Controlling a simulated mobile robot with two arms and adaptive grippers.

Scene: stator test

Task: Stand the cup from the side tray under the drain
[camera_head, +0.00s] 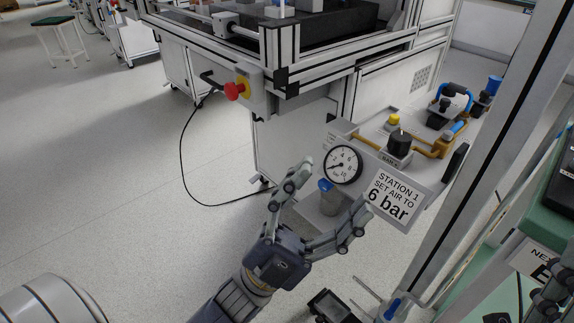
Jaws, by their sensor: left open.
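My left gripper (331,190) reaches in from the bottom with its two fingers spread wide and nothing visibly clasped. Between and beyond the fingers is a small grey cylinder with a blue top (325,185), below the pressure gauge (343,164). I cannot tell whether it is the drain or the cup, or whether a finger touches it. A pale shelf (306,208) shows beneath it, partly hidden by the fingers. A small dark tray (332,307) is at the bottom edge, its contents unclear. Part of my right gripper (548,295) shows at the right edge, cut off.
A sign (399,197) reading "6 bar" hangs right of the gauge, close to the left gripper's right finger. A white-framed machine (300,70) with a red stop button (236,91) stands behind. A metal post (478,150) rises at right.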

